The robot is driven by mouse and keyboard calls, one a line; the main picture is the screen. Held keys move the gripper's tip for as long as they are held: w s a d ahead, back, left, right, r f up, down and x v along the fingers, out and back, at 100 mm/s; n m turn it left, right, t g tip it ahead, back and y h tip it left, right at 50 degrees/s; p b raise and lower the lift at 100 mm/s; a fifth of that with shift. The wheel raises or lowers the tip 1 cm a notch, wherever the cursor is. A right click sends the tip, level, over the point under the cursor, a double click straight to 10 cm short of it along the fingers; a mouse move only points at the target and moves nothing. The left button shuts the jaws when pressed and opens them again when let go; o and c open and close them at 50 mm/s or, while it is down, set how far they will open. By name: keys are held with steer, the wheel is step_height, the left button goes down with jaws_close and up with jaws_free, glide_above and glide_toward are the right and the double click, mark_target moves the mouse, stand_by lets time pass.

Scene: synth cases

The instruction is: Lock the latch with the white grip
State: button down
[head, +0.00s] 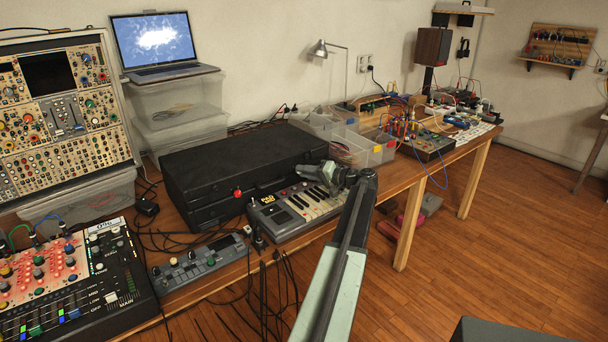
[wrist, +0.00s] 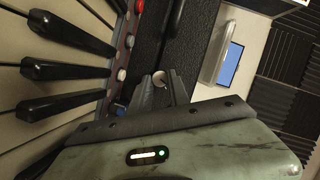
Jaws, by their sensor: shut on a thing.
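A black case (head: 215,165) lies on the workbench, and its dark wall (wrist: 152,45) shows in the wrist view. My gripper (head: 325,178) is at the case's right end, above the small keyboard. In the wrist view my gripper (wrist: 158,90) is shut on a small round white grip (wrist: 160,78), which sits between the fingertips close to the dark wall. The fingers hide the rest of this latch, so its position cannot be told. In the head view my gripper and arm cover the white grip. A red grip (head: 238,192) sits on the case's front.
A small keyboard (head: 297,208) lies just in front of the case, close under my gripper. Clear plastic bins (head: 355,150) stand to the right. A grey control box (head: 200,262) and loose cables lie at the bench's front edge. The floor (head: 480,250) to the right is open.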

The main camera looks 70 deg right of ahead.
steer(key=c, duration=1.2)
jaws_free()
steer(key=shift+w, duration=0.25)
steer(key=shift+c, duration=0.2)
steer(key=shift+s, duration=0.1)
steer(key=shift+s, duration=0.15)
steer(key=p+v, duration=0.1)
steer(key=v, duration=0.6)
steer(key=shift+s, duration=0.2)
